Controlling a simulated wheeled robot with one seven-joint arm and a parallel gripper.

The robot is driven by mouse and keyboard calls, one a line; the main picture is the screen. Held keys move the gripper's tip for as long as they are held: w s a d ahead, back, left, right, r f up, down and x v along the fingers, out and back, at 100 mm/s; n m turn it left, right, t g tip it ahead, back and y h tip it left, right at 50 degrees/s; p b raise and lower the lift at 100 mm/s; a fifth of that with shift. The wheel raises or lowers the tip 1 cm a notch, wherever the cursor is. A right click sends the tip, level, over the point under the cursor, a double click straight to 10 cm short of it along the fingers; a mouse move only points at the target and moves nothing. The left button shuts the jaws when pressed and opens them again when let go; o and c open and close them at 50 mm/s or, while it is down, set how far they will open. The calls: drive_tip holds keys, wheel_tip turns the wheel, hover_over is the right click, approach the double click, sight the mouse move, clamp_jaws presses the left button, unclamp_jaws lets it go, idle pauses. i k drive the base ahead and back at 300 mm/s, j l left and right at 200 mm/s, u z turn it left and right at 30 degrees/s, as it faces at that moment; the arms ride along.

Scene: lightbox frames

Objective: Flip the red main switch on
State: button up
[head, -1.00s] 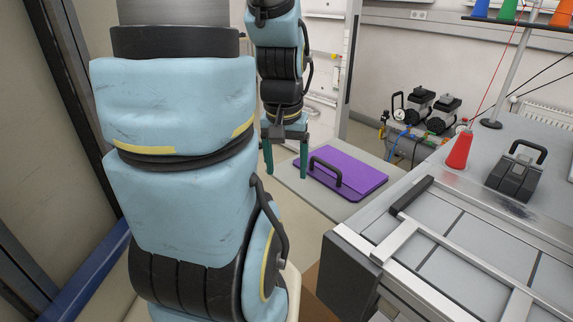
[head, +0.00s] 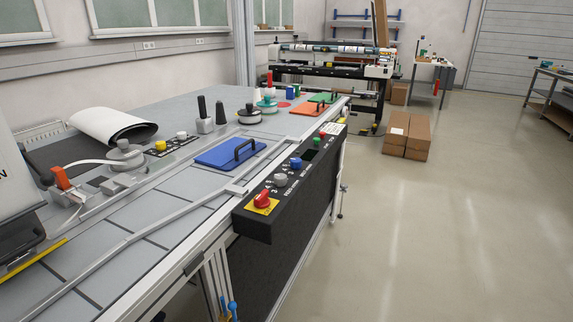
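The red main switch (head: 263,198) is a red rotary knob on a yellow plate. It sits at the near end of a black control panel (head: 262,228) on the front edge of the long grey table. Its exact turn position is too small to tell. Further along the panel are a grey knob (head: 280,180), a blue knob (head: 296,163), a green button (head: 317,141) and a small red one (head: 323,134). My arm and gripper are not in the current head view.
The grey table (head: 105,272) runs from lower left to the middle back. A blue plate with a black handle (head: 231,153) lies on it behind the panel. Open floor (head: 430,230) lies right of the panel. Cardboard boxes (head: 407,135) stand further back.

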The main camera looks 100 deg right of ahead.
sight(261, 202)
drive_tip(key=k+z, duration=0.1)
drive_tip(key=z, duration=0.35)
drive_tip(key=l+z, duration=0.1)
drive_tip(key=z, duration=0.35)
drive_tip(key=k+l+z, duration=0.1)
drive_tip(key=z, duration=0.4)
drive_tip(key=l+z, duration=0.1)
drive_tip(key=z, duration=0.35)
drive_tip(key=k+l+z, duration=0.1)
drive_tip(key=l+z, duration=0.3)
drive_tip(key=l, duration=0.2)
drive_tip(key=l+z, duration=0.4)
drive_tip(key=l, duration=0.6)
drive_tip(key=i+l, duration=0.1)
drive_tip(key=l, duration=0.4)
drive_tip(key=k, duration=1)
drive_tip(key=i, duration=1.65)
drive_tip(key=l+u, duration=0.1)
drive_tip(key=u, duration=0.85)
drive_tip(key=l+u, duration=0.1)
drive_tip(key=u, duration=0.4)
drive_tip(key=k+u, duration=0.1)
drive_tip(key=u, duration=0.35)
